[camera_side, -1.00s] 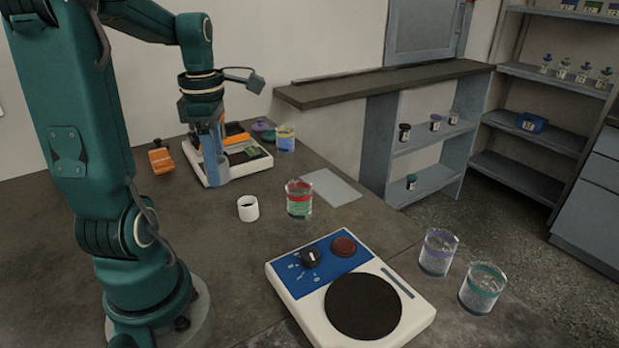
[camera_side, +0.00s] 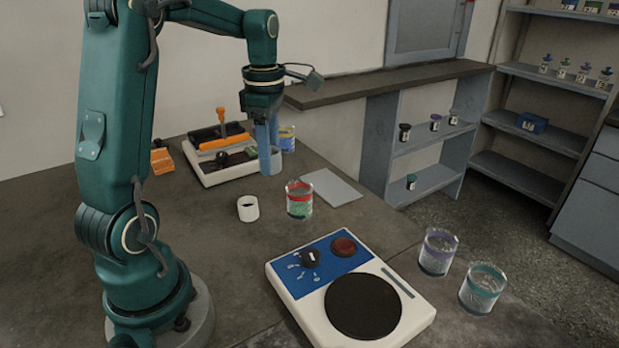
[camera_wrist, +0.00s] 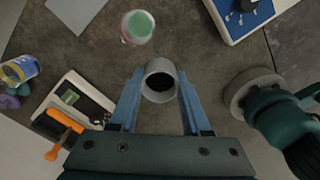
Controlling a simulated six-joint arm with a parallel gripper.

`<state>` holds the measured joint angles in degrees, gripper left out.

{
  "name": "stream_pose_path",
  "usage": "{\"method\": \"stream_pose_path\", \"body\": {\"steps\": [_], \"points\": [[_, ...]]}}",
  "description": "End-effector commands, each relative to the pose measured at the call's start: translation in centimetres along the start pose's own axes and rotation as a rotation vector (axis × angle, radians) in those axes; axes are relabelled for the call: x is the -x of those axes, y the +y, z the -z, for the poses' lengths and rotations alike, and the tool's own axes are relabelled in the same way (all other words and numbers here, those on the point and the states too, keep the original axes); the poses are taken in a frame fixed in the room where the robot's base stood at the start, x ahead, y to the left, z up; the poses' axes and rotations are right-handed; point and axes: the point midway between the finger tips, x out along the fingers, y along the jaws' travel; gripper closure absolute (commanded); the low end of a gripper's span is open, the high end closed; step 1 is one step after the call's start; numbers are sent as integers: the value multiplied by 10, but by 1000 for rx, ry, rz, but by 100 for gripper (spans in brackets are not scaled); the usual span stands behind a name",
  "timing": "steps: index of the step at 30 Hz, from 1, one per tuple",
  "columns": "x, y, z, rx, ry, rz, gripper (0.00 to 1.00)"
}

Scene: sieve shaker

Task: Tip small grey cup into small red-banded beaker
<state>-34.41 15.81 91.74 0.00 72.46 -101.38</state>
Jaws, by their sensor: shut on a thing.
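My gripper (camera_wrist: 160,92) is shut on a small grey cup (camera_wrist: 161,66) with dark contents, its mouth towards the wrist camera. The small red-banded beaker (camera_side: 299,206) stands upright on the table with green contents. It also shows in the wrist view (camera_wrist: 137,28), beyond the cup.
A white-and-blue shaker unit (camera_side: 285,284) is in front. A tray (camera_side: 206,178) with tools and a blue-and-yellow jar (camera_side: 288,143) are behind. Two banded beakers stand at the right.

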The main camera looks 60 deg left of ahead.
Motion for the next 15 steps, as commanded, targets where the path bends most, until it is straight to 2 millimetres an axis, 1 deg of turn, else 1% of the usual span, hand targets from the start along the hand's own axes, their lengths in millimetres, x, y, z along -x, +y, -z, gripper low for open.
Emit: {"method": "stream_pose_path", "body": {"steps": [1,15], "points": [[0,3,-5,-16,0,1,100],[0,28,-42,-138,0,0,100]]}}
